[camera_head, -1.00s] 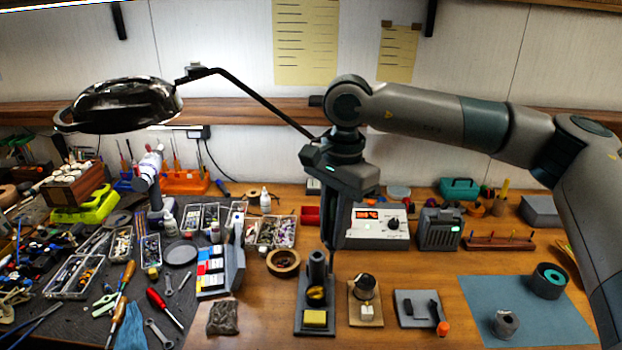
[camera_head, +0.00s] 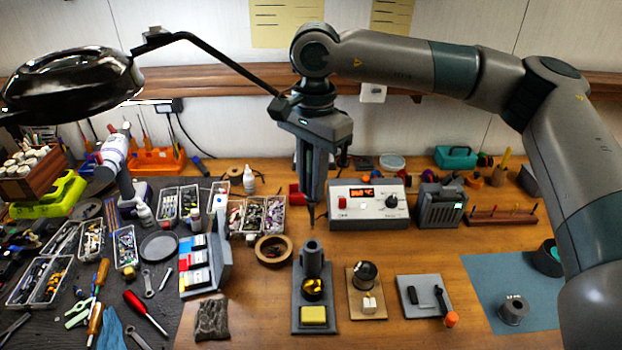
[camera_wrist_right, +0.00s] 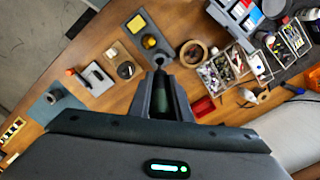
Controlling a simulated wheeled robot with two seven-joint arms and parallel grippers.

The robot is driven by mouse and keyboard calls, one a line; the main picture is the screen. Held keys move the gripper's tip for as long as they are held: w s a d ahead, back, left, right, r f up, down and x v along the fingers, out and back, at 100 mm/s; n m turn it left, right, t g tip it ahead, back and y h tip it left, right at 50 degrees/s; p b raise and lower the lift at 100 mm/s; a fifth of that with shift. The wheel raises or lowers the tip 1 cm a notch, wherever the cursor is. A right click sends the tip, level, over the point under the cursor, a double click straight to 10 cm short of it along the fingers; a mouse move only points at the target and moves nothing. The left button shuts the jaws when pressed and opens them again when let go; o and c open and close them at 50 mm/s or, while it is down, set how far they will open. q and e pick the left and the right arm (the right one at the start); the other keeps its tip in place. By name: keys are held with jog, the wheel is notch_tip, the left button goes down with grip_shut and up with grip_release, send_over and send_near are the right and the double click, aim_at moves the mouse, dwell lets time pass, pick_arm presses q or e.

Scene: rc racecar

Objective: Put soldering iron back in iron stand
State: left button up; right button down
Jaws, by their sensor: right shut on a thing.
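The iron stand (camera_head: 299,322) is a dark base with an upright grey tube (camera_head: 312,258), a cup of brass wool and a yellow sponge. It also shows in the wrist view (camera_wrist_right: 134,23). My right gripper (camera_head: 309,195) points down and is shut on a slim dark tool, seemingly the soldering iron (camera_head: 311,216). Most of the iron is hidden between the fingers; its thin tip points down and appears just above the tube in the head view. I see a gap between tip and tube. My left gripper is not in view.
A soldering station (camera_head: 366,211) with a red display stands behind, to the right.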

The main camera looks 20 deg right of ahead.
jog(key=shift+f, duration=0.1)
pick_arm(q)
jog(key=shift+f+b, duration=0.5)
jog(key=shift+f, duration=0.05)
pick_arm(e)
jog(key=shift+f, duration=2.05)
pick_arm(q)
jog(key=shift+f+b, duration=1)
jog(key=shift+b, duration=0.05)
pick_arm(e)
jog(key=shift+f, duration=0.3)
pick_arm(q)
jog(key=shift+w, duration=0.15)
